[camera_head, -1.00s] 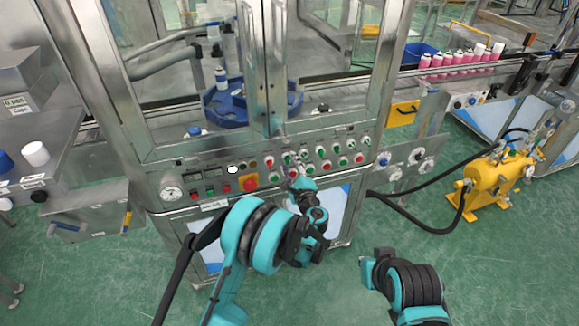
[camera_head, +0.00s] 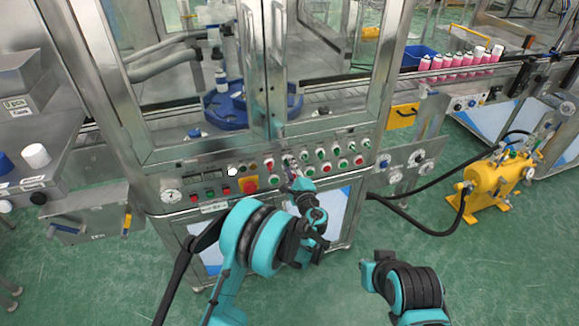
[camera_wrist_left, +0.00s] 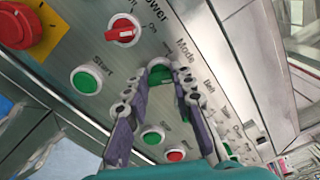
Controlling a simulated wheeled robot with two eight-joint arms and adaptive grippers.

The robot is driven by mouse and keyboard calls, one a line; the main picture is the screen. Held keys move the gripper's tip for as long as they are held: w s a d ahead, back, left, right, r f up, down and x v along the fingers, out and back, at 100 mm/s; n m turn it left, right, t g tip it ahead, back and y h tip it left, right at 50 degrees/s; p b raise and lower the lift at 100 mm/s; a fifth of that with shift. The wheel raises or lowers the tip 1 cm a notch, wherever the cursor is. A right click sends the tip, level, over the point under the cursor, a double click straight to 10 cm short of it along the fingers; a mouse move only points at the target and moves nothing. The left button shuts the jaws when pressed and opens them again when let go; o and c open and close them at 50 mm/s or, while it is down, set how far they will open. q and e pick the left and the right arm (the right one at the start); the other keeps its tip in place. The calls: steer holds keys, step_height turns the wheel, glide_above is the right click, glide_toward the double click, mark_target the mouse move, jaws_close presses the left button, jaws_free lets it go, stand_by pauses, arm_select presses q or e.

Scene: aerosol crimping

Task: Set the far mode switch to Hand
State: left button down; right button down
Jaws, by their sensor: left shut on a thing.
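A green-knobbed switch (camera_wrist_left: 160,74) beside the "Mode" label shows in the left wrist view. It sits on the metal control panel, partly hidden by the fingers. My left gripper (camera_wrist_left: 165,82) is shut on this switch, one fingertip on each side. I cannot read which way its knob points. In the head view my left gripper (camera_head: 288,164) reaches up to the panel from below, over its middle, and hides the switch there. My right arm shows at the lower right, but its gripper is out of view.
A red power switch (camera_wrist_left: 122,31) and a green start button (camera_wrist_left: 87,79) are close by. A red emergency button (camera_wrist_left: 22,25) on yellow stands at the corner. More buttons crowd the panel near the fingers. Glass doors (camera_head: 265,70) rise above the panel.

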arm_select(q)
steer(key=n, duration=1)
steer(key=shift+n, duration=0.4)
steer(key=shift+f, duration=0.1)
stand_by(0.3)
steer(key=c, duration=1.3)
jaws_free()
steer(key=shift+s, duration=0.1)
steer(key=v, duration=1.2)
steer(key=shift+a, duration=0.1)
